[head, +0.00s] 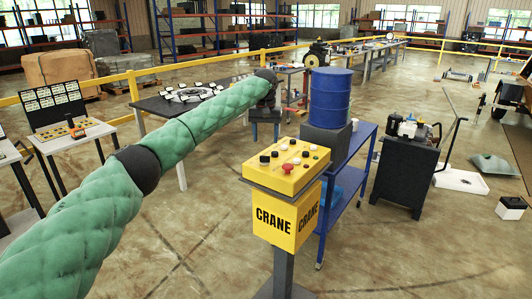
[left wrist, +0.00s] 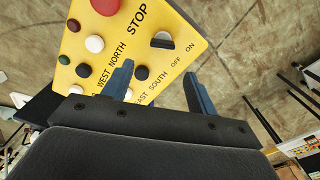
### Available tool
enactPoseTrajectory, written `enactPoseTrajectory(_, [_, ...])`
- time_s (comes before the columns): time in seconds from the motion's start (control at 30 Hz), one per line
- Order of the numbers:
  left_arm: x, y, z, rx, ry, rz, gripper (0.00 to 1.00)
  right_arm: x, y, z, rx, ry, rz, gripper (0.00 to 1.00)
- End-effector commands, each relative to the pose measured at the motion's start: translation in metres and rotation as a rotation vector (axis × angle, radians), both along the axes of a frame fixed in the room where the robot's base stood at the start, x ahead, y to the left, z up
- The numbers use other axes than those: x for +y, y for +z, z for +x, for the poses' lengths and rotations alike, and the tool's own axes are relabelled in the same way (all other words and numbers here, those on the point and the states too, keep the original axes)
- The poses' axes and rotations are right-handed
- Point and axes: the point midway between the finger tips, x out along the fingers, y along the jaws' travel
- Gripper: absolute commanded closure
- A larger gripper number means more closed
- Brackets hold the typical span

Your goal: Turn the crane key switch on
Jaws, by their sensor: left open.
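The yellow crane control box (head: 288,168) stands on a post, with "CRANE" on its sides. In the left wrist view its panel (left wrist: 148,58) fills the upper left. The key switch (left wrist: 162,41), a round dark and light-grey knob, sits beside the "OFF" and "ON" labels; which it is set to I cannot tell. My left gripper (head: 264,128) is just behind the box in the head view. In the left wrist view the left gripper (left wrist: 158,69) is open and empty.
The red stop button (left wrist: 105,6) and several black and white buttons are close to the switch. A blue barrel (head: 330,95) stands on a blue cart (head: 350,155) right behind the box. A dark table (head: 170,103) is at back left. Floor in front is clear.

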Motion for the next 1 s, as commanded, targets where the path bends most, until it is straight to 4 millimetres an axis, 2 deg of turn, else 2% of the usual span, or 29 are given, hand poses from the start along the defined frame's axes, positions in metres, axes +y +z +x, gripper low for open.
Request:
enactPoseTrajectory(0.2, [0.001,0.0,-0.006,0.027,0.084,0.01,0.42,0.0,-0.002,-0.004,0.021,0.003,-0.004,0.64])
enactPoseTrajectory(0.33, [0.001,-0.007,-0.006,0.027,0.092,0.011,0.42,0.0,-0.009,-0.001,0.021,0.004,-0.005,0.64])
enactPoseTrajectory(0.8, [0.001,-0.065,-0.007,0.026,0.091,0.01,0.42,0.002,-0.072,0.011,0.027,0.004,-0.014,0.64])
enactPoseTrajectory(1.0, [0.001,-0.076,-0.007,0.025,0.091,0.01,0.42,0.003,-0.085,0.012,0.026,0.004,-0.015,0.64])
